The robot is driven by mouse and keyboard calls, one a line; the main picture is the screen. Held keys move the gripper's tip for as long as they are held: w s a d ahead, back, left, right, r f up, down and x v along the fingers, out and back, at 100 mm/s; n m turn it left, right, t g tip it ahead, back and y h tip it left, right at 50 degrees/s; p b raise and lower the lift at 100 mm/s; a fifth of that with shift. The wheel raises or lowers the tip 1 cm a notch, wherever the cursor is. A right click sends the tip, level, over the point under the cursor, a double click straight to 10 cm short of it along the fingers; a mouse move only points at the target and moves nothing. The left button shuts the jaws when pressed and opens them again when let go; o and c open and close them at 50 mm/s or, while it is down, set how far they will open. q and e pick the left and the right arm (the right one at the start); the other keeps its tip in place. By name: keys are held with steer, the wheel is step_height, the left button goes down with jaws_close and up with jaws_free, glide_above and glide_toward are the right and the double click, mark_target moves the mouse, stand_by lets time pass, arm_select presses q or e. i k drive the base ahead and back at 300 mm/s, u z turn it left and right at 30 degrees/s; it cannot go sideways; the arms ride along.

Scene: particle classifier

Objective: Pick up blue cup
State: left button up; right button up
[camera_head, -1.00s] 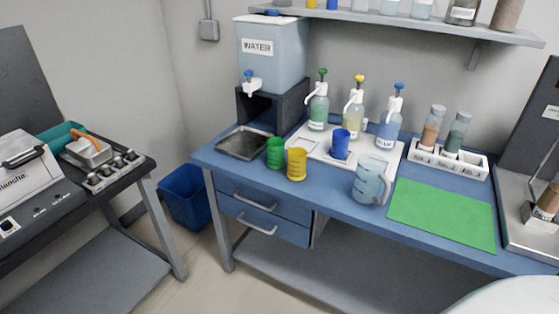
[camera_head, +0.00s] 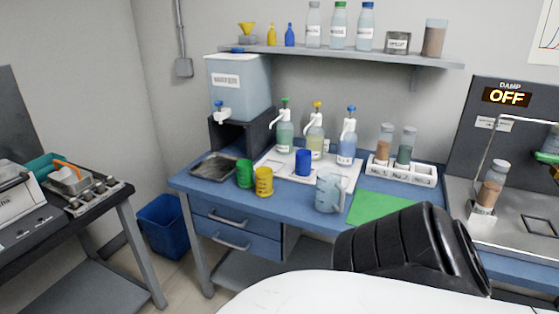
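The blue cup (camera_head: 303,162) stands upright on the white tray (camera_head: 345,181) on the blue table, in front of the pump bottles. The green cup (camera_head: 244,173) and the yellow cup (camera_head: 264,182) stand to its left, on the table in front of the tray. A clear measuring jug (camera_head: 328,193) stands to its right and nearer. A black part of my own arm shows at the lower right, well short of the cup. Neither gripper is in view.
Three pump bottles (camera_head: 346,142) stand behind the blue cup. A water tank (camera_head: 240,85) on a dark stand is at the back left, with a metal tray (camera_head: 213,166) before it. A green mat (camera_head: 385,208) lies right of the jug, partly hidden by my arm.

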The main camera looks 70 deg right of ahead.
mark_target(303, 157)
steer(key=z, duration=0.4)
steer(key=i, duration=1.65)
steer(key=z, duration=1.05)
